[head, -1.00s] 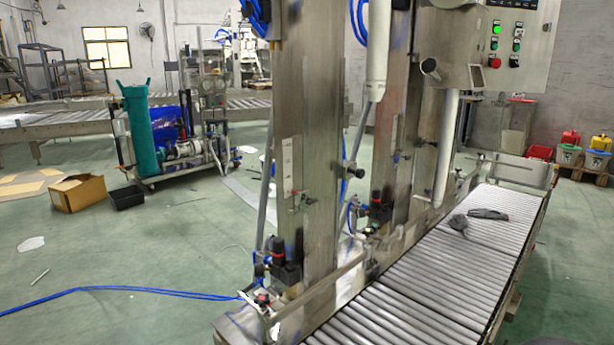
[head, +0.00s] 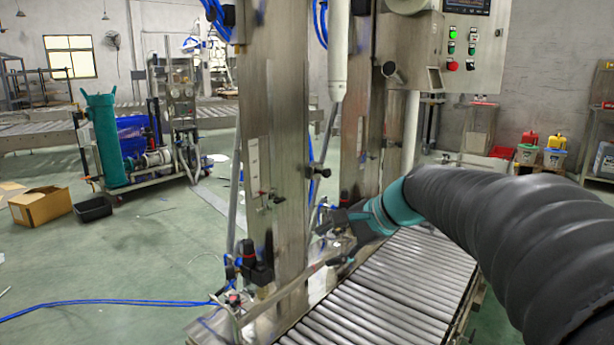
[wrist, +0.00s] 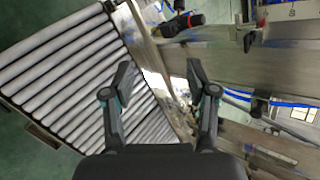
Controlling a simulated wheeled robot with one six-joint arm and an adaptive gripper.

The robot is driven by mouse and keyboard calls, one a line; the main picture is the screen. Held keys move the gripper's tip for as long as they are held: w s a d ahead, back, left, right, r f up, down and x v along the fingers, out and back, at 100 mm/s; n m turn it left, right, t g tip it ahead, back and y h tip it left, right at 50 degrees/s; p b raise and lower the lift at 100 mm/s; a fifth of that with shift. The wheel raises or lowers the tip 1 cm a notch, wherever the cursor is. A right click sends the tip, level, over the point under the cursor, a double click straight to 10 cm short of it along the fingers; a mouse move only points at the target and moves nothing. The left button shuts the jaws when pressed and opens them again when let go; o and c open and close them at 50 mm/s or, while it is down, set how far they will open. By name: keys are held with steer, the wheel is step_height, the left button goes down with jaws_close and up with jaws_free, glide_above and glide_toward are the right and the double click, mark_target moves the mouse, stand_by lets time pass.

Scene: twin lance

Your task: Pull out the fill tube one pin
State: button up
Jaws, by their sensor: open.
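The near steel column (head: 275,130) stands beside the roller conveyor with a white fill tube (head: 338,55) hanging behind its right edge. A black knob (head: 317,170) sticks out of the column's right side; it looks like a pin, but I see no label marking it as the fill tube one pin. My gripper (head: 336,240) is open and apart from the knob, lower and to its right, over the conveyor's column side. In the wrist view my gripper (wrist: 158,76) has its fingers spread with nothing between them. Black knobs on steel also show there, one near the right finger (wrist: 258,105).
The roller conveyor (head: 375,310) runs below my arm. A control box (head: 465,50) hangs at upper right. Green floor is open at left, with a blue hose (head: 110,305) across it.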

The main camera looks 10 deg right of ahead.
steer(key=w+d+r+m+t+y, duration=0.1)
steer(key=w+d+m+y, duration=0.15)
steer(key=w, duration=0.45)
steer(key=w+d+r+m+t+y, duration=0.1)
steer(key=w+d+m+t, duration=0.2)
steer(key=w, duration=0.4)
steer(key=m+t+y+b, duration=0.1)
steer(key=m+t+y, duration=0.15)
steer(key=m, duration=0.45)
glide_toward(329, 173)
steer(key=shift+h, duration=0.3)
steer(key=x, duration=1.1)
steer(key=shift+r, duration=0.15)
steer(key=shift+s, duration=0.1)
jaws_close()
